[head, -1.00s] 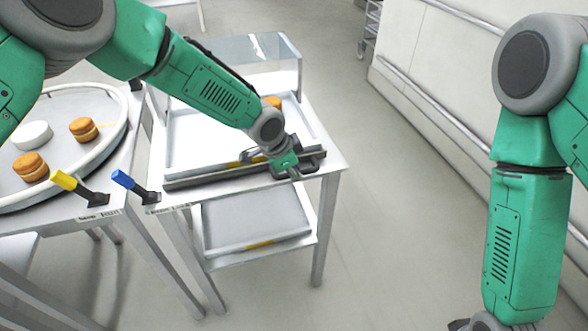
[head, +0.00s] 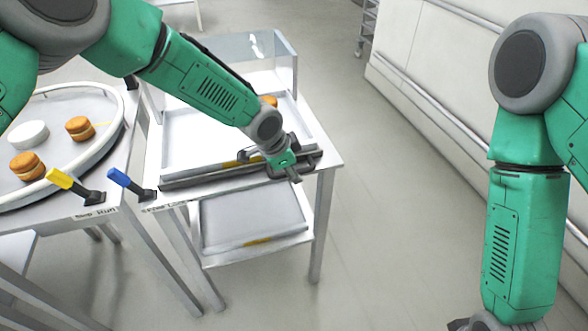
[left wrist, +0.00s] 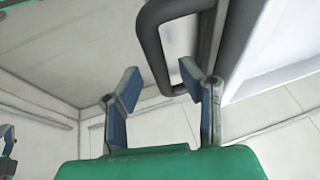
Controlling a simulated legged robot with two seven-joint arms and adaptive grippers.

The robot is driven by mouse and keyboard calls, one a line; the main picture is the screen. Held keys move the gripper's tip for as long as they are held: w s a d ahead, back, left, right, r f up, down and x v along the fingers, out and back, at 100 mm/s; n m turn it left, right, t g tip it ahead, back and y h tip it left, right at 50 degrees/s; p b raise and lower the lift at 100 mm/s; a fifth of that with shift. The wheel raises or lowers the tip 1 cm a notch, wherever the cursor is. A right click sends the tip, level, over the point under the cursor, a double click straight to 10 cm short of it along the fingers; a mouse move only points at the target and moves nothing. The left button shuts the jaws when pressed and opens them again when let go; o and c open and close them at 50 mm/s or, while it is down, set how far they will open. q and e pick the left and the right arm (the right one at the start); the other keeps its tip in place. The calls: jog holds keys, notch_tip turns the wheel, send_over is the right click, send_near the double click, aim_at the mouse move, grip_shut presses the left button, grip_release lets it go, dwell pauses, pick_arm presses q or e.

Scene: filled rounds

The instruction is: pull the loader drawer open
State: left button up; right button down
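The loader drawer is a white tray with a dark front bar (head: 200,178) on the white table in the head view. Its dark handle loop (head: 308,155) is at the right end of the bar. The handle also shows large at the top of the left wrist view (left wrist: 148,40). My left gripper (head: 293,175) is at the handle. In the left wrist view its two fingers (left wrist: 163,85) stand apart, with part of the handle between and beyond the tips; I cannot tell whether they touch it.
A round white turntable (head: 62,180) at the left carries sandwich-like rounds and a white disc. A yellow lever (head: 75,185) and a blue lever (head: 130,184) stand on the table fronts. A lower shelf (head: 250,220) sits beneath. The floor right of the table is clear.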

pick_arm(q)
jog(key=v, duration=1.1)
jog(key=shift+r, duration=0.2)
jog(key=shift+a, duration=0.15)
jog(key=s+a+f+n+g+b, duration=0.1)
jog(key=s+a+f+n, duration=0.25)
jog(key=s+f, duration=0.55)
jog(key=s+a+f+n+g+b, duration=0.1)
jog(key=s+a+f+n, duration=0.3)
jog(key=s+f, duration=0.5)
jog(key=s+a+f+n+y, duration=0.1)
jog(key=s+a+f+n, duration=0.2)
jog(key=s+a, duration=0.5)
jog(key=s+a+f+n+y+b, duration=0.1)
jog(key=s+a+f+n+y, duration=0.1)
jog(key=s+a, duration=0.6)
notch_tip(320, 180, down, 2)
jog(key=shift+s+a+f+n+g+y, duration=0.1)
jog(key=shift+s+a+n+g+y, duration=0.2)
jog(key=shift+s+n, duration=0.45)
